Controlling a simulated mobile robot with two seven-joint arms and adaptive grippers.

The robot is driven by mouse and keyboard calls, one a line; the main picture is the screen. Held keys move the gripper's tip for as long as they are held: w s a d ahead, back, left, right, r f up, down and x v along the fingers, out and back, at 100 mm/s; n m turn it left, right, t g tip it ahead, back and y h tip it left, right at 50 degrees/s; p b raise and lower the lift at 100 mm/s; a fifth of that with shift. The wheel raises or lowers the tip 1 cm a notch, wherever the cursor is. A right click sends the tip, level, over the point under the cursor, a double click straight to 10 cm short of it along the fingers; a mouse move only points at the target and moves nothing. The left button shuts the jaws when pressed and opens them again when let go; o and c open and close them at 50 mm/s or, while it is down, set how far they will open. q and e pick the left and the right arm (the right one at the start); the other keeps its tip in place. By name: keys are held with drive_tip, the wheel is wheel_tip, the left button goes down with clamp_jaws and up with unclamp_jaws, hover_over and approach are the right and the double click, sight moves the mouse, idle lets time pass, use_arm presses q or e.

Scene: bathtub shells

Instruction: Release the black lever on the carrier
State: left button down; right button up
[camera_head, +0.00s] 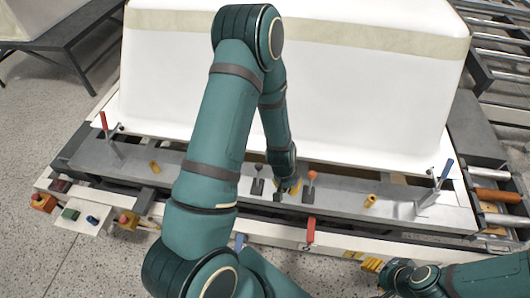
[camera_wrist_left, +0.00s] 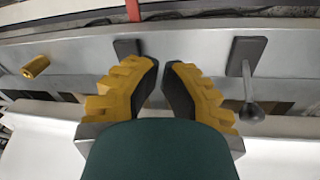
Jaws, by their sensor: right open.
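The carrier (camera_head: 225,187) is a long grey metal bar along the front of the white tub shell. A black-knobbed lever (camera_head: 258,183) stands on it; in the left wrist view the dark-knobbed lever (camera_wrist_left: 252,112) is right of the fingers. A red-knobbed lever (camera_head: 311,177) stands to its right. My left gripper (camera_head: 284,194) is between the two levers, apart from the black one. Its yellow fingers (camera_wrist_left: 162,66) nearly meet at the tips with nothing seen between them. My right gripper (camera_head: 372,265) is open at the lower right, away from the carrier.
The white shell (camera_head: 370,90) rises behind the carrier. A red-handled clamp (camera_head: 104,122) stands at the left end, a blue-handled one (camera_head: 447,169) at the right. Yellow pegs (camera_head: 370,201) stick up from the bar. A red handle (camera_head: 310,230) hangs in front; buttons (camera_head: 70,213) are at front left.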

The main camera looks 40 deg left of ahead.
use_arm(q)
drive_tip(key=w+a+r+p, duration=0.1)
drive_tip(key=w+a+r, duration=0.1)
drive_tip(key=a+r, duration=0.2)
drive_tip(key=w+a+r+n+y+p, duration=0.1)
drive_tip(key=w+a+r, duration=0.1)
drive_tip(key=a, duration=0.8)
drive_tip(key=shift+w+a+r+p, duration=0.2)
drive_tip(key=shift+a+r+p, duration=0.1)
drive_tip(key=shift+r, duration=0.55)
use_arm(e)
wheel_tip(320, 180, up, 4)
use_arm(q)
drive_tip(key=shift+d+f, duration=0.1)
drive_tip(key=f, duration=0.3)
drive_tip(key=f+b, duration=0.1)
drive_tip(key=f, duration=0.2)
drive_tip(key=w+f+b, duration=0.1)
drive_tip(key=f, duration=0.3)
drive_tip(key=shift+r, duration=0.1)
use_arm(e)
drive_tip(key=shift+s+f, duration=0.15)
drive_tip(key=shift+f, duration=0.35)
drive_tip(key=shift+s+f, duration=0.15)
drive_tip(key=shift+f, duration=0.35)
